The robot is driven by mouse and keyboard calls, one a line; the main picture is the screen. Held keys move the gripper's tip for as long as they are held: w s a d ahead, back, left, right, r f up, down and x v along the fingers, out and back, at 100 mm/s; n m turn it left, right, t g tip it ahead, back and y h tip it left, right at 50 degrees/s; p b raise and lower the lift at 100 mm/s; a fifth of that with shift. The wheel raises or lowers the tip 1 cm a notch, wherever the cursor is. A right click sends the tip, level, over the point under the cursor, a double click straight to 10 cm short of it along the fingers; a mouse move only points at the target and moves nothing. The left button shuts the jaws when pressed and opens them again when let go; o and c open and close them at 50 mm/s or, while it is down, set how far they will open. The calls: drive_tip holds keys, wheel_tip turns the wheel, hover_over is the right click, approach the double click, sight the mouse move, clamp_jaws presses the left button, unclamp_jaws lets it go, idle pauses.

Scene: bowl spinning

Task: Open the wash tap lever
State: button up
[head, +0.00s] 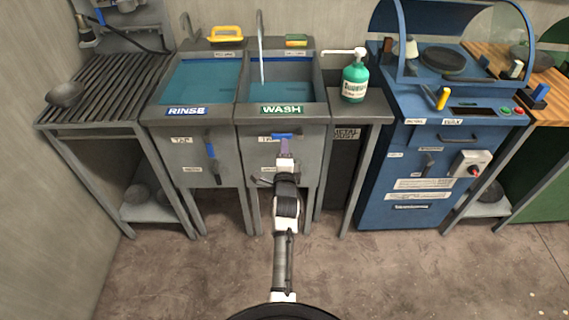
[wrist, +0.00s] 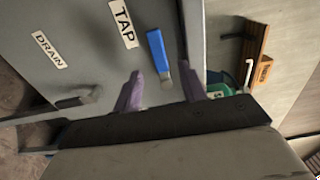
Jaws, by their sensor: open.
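The wash basin (head: 308,113) is the right one of two joined grey sinks. Its tap lever (head: 284,135), with a blue grip, is on the front panel beside the TAP label and looks roughly horizontal. In the wrist view the blue lever (wrist: 157,50) runs parallel to the TAP lettering. My gripper (head: 285,154) is open with purple fingers, close to the panel and just below the lever in the head view. Contact cannot be told.
A DRAIN handle (wrist: 82,97) is near the left finger in the wrist view. The rinse basin (head: 155,115) is to the left, with its own lever (head: 209,147) hanging down. A green soap bottle (head: 355,80) stands to the right, beside a blue machine (head: 400,165). Floor in front is clear.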

drive_tip(key=s+b, duration=0.1)
drive_tip(key=s, duration=0.5)
drive_tip(key=shift+r, duration=0.1)
idle(0.4)
